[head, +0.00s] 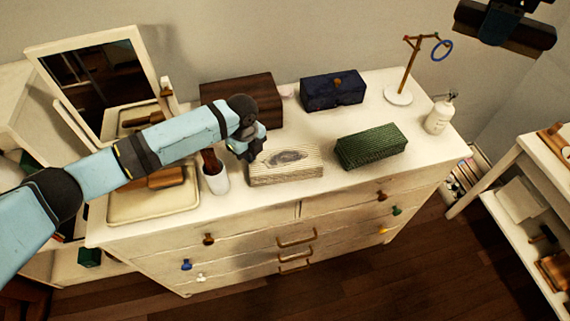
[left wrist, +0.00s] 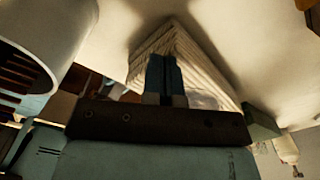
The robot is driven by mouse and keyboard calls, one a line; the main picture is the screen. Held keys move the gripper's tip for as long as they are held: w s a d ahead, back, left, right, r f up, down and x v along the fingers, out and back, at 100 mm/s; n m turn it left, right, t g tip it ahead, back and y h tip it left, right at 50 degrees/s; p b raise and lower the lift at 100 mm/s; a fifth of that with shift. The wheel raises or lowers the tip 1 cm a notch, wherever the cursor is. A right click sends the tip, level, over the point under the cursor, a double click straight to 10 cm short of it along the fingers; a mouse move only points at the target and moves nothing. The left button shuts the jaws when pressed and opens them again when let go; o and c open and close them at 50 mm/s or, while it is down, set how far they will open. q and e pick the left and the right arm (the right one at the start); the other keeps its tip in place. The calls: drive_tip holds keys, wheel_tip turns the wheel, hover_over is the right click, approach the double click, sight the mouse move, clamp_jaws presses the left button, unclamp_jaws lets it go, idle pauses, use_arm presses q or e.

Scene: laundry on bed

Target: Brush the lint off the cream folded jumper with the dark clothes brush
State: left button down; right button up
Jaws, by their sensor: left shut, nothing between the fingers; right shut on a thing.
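The cream folded jumper (head: 309,172) lies on the dresser top, with a grey patch of lint (head: 287,158) on its upper face. My left gripper (head: 249,151) is shut and empty at the jumper's left end, above or close to it; contact is not clear. In the left wrist view its fingers (left wrist: 165,78) are together in front of the jumper (left wrist: 190,50). My right gripper (head: 504,12) is at the top right corner, partly cut off. It is shut on a dark block, apparently the clothes brush (head: 515,34), held high, away from the jumper.
A white cup (head: 217,182) with brown things in it stands left of the jumper, near my left gripper. A green ribbed box (head: 371,146) lies to the right. A brown box (head: 243,92) and a dark blue box (head: 333,90) are behind. A white bottle (head: 439,117) stands far right.

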drive_tip(key=shift+r, duration=0.1)
